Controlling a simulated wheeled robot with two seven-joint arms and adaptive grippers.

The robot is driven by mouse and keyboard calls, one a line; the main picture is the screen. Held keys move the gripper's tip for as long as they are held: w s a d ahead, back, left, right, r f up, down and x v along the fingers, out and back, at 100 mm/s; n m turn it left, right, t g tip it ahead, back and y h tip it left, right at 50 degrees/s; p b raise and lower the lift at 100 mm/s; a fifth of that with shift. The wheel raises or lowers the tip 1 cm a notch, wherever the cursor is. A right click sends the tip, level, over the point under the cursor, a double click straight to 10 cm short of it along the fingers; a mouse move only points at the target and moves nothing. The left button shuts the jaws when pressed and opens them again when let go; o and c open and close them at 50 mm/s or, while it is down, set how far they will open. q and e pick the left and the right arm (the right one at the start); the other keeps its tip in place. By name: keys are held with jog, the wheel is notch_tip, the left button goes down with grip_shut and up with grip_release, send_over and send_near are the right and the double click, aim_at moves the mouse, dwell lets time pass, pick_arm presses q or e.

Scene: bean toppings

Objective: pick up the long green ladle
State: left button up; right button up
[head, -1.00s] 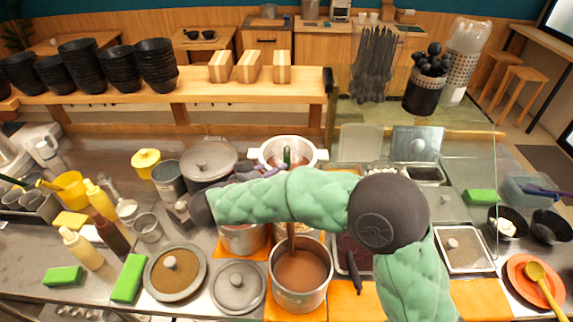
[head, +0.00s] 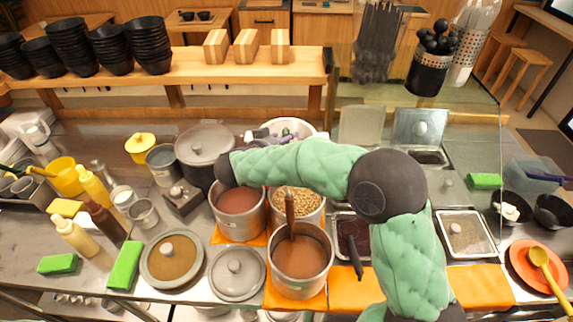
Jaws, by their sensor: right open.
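A white pot (head: 312,131) stands at the back of the cooking area, behind my green padded right arm. My right gripper (head: 284,133) is at this pot, over its opening, and only partly shows above the forearm. It is open. The long green ladle cannot be made out clearly now; the gripper and forearm cover the place in the pot where its green handle showed. I cannot tell whether the fingers touch it. My left gripper is not in view.
In front are a pot of brown sauce (head: 300,262) with a brown-handled ladle, a pot of beans (head: 297,203) and a reddish-brown pot (head: 240,211). A lidded grey pot (head: 205,150) stands left of the forearm. Glass guards (head: 465,140) rise on the right.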

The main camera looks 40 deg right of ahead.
jog(key=shift+x, duration=1.45)
grip_shut()
jog(key=shift+r, duration=0.1)
notch_tip(320, 180, up, 10)
jog(key=p, duration=0.3)
